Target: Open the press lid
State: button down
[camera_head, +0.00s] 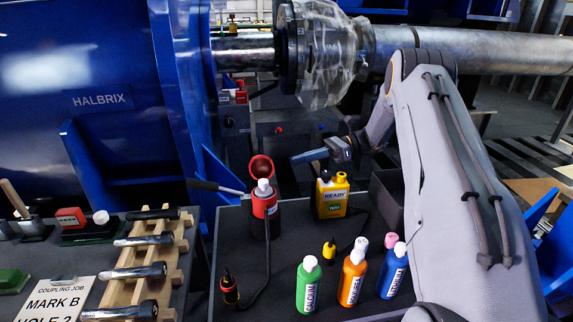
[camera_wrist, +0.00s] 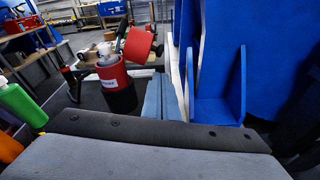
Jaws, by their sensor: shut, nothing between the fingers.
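The press (camera_head: 265,208) is a red and black upright cylinder on the dark tray, with a handle sticking out to the left. Its red round lid (camera_head: 261,168) is raised and tilted back, and a white capped top shows in the opening. In the wrist view the press (camera_wrist: 118,82) stands left of my fingers, with its lid (camera_wrist: 138,45) tipped up above it. My gripper (camera_head: 296,158) is shut and empty, right of the lid and apart from it. Its blue-grey fingers (camera_wrist: 162,80) also show in the wrist view.
A yellow READY device (camera_head: 332,198) stands right of the press, below my gripper. Green (camera_head: 308,285), orange (camera_head: 352,276) and blue (camera_head: 393,270) bottles stand at the front. A wooden rack (camera_head: 140,262) with dark rods is left. Blue machinery (camera_head: 90,100) rises behind.

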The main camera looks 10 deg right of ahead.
aim_at(262, 167)
jog(key=p+x, duration=0.1)
jog(key=x, duration=0.8)
jog(key=shift+a, duration=0.1)
